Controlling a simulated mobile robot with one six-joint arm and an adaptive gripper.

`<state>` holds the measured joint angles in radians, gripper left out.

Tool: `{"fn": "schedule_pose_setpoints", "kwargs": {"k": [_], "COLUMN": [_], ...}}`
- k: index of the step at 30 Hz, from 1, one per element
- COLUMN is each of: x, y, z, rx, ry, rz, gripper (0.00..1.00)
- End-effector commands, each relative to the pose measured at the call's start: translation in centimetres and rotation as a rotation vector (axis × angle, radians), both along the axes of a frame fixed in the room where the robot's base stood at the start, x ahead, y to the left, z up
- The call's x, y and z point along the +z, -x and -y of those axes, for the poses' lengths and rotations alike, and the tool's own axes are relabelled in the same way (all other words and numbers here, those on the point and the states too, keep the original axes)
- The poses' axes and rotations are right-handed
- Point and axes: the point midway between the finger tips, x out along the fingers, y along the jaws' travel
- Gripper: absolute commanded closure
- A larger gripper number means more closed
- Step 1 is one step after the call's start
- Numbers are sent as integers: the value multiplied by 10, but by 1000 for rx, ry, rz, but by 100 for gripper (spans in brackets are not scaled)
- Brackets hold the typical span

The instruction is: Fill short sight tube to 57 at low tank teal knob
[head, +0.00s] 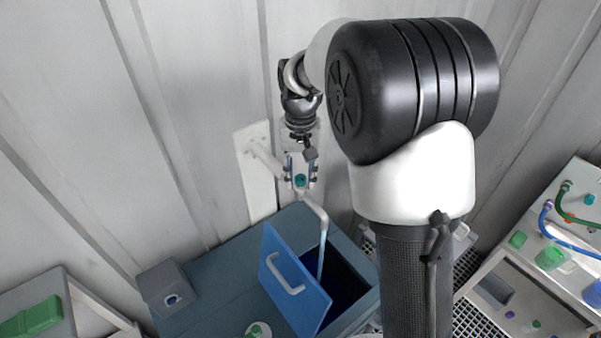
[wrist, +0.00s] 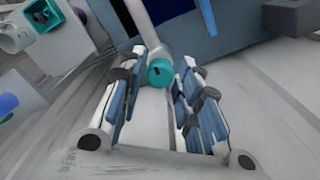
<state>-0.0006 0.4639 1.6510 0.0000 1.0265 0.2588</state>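The teal knob (head: 300,181) sits on a pale tap on the wall, above the low blue-grey tank (head: 215,290). My gripper (head: 301,168) is at the knob. In the wrist view the knob (wrist: 160,72) lies between the two fingertips of my gripper (wrist: 164,75), with fingers apart on either side; firm contact does not show. The tap's spout (head: 316,209) bends down over the tank's dark opening. A pale vertical length below it enters the opening; I cannot tell if it is pipe or water. I cannot make out the short sight tube or any scale.
A blue lid with a pale handle (head: 287,275) stands raised beside the opening. A grey box (head: 167,287) is at the tank's left. A green object (head: 31,318) lies far left. A bench panel with hoses (head: 560,235) is at the right.

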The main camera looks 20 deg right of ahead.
Motion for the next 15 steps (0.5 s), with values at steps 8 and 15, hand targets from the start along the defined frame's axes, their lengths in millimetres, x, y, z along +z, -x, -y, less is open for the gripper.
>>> {"fn": "schedule_pose_setpoints", "kwargs": {"k": [8, 15], "x": [0, 3], "y": [0, 0], "z": [0, 0], "rx": [0, 0], "ry": [0, 0], "rz": [0, 1], "gripper": [55, 55]}}
